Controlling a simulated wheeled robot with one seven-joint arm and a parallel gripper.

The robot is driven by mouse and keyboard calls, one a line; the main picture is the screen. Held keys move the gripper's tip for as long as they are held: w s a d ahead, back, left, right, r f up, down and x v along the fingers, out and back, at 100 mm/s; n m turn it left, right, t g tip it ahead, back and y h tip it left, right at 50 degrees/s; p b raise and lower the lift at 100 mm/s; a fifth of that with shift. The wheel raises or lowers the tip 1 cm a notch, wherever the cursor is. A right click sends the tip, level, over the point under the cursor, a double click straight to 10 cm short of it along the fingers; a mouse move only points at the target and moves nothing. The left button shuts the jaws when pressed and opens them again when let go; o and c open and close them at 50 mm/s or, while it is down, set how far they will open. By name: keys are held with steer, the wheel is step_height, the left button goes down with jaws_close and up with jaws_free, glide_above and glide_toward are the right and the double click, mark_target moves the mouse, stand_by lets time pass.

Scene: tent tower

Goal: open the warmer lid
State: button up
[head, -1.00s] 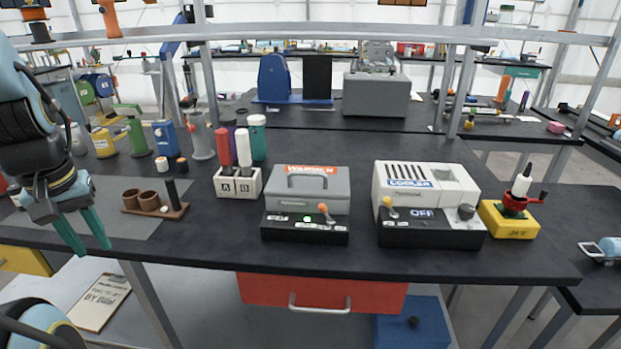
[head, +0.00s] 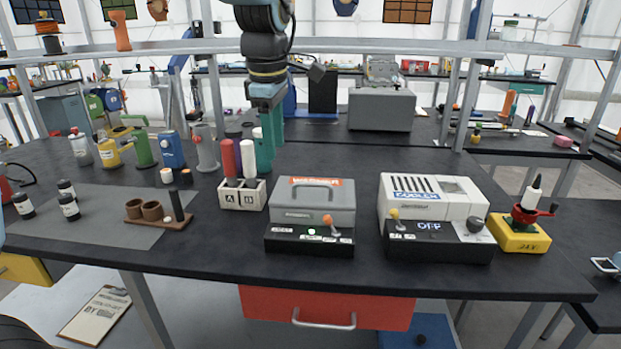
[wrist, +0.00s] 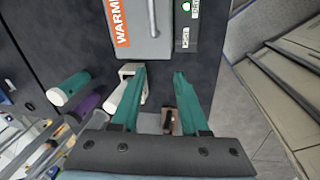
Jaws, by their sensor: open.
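The warmer (head: 313,203) is a grey box with an orange label and a handle on its lid, on the black table in the head view. Its lid (head: 330,191) is shut. The black front panel (head: 308,240) shows a green light and an orange lever. My gripper (head: 270,160) points down behind and left of the warmer, above the table, apart from the lid. In the wrist view my gripper (wrist: 160,85) has its two teal fingers spread with nothing held. The warmer (wrist: 148,22) shows at the top of that view, with its metal handle beyond the fingertips.
A white rack with letters (head: 242,195) holding red and white tubes stands just left of the warmer. The white cooler (head: 432,197) stands to the right. A brown holder (head: 155,212) and bottles stand left. A shelf rail (head: 400,45) crosses above.

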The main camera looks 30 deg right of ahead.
step_height(320, 180, up, 2)
steer(key=n, duration=0.2)
glide_above(311, 186)
steer(key=s+a, duration=0.1)
steer(key=f, duration=0.3)
steer(key=f+p, duration=0.1)
steer(key=f, duration=0.3)
steer(key=w+d+f+p, duration=0.1)
steer(key=f, duration=0.2)
steer(key=shift+f, duration=0.25)
jaws_close()
stand_by(0.6)
